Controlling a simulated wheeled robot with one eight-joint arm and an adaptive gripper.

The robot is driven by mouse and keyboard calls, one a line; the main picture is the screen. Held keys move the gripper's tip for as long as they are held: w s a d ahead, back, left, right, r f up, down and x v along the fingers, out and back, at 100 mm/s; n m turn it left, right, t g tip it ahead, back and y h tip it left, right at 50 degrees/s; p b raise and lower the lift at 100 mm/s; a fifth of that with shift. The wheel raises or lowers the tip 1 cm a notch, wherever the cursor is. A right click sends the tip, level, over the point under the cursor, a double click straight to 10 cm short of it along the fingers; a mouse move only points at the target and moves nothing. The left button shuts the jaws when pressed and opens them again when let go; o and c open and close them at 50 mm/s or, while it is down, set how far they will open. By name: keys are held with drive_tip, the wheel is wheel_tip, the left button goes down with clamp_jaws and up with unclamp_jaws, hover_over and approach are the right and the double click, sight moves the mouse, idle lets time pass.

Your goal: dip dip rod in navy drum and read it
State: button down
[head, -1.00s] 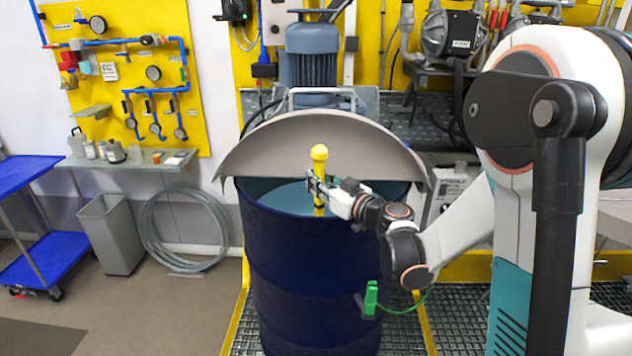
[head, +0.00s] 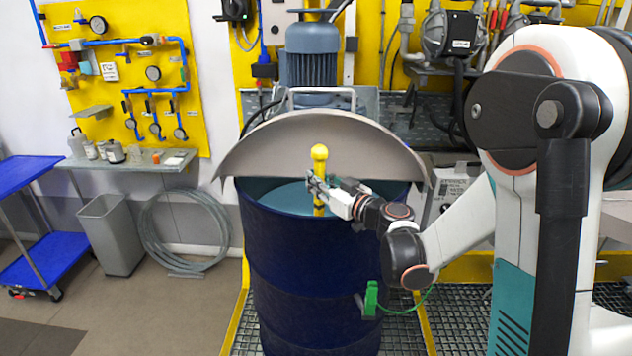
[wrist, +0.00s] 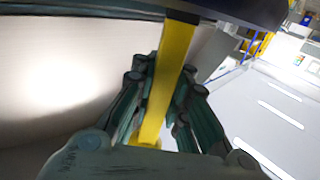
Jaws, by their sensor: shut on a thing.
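The navy drum (head: 310,275) stands upright with its top open toward me, and blue-green liquid (head: 285,197) shows inside. The yellow dip rod (head: 319,165) with a round knob stands upright over the drum opening. Its lower end is hidden, so I cannot tell how deep it reaches. My gripper (head: 317,186) is shut on the rod below the knob. In the wrist view the rod (wrist: 168,80) runs between the two fingers of my gripper (wrist: 160,100).
A grey half-round cover (head: 320,135) rises behind the drum opening, below a blue motor (head: 312,60). A green clamp with a cable (head: 371,298) hangs at the drum's right side. A grey bin (head: 112,235) and blue cart (head: 45,260) stand left.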

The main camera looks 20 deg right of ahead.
drive_tip(key=shift+r+p, duration=0.65)
drive_tip(key=shift+r, duration=0.35)
wheel_tip(320, 180, up, 33)
drive_tip(key=p, duration=2.2)
drive_tip(key=s+a+p, duration=0.2)
drive_tip(key=s, duration=0.6)
drive_tip(key=s+a+p, duration=0.2)
drive_tip(key=s+a, duration=0.1)
drive_tip(key=s, duration=0.5)
drive_tip(key=shift+s+a+r, duration=0.15)
drive_tip(key=shift+s+r, duration=0.05)
drive_tip(key=shift+r, duration=0.25)
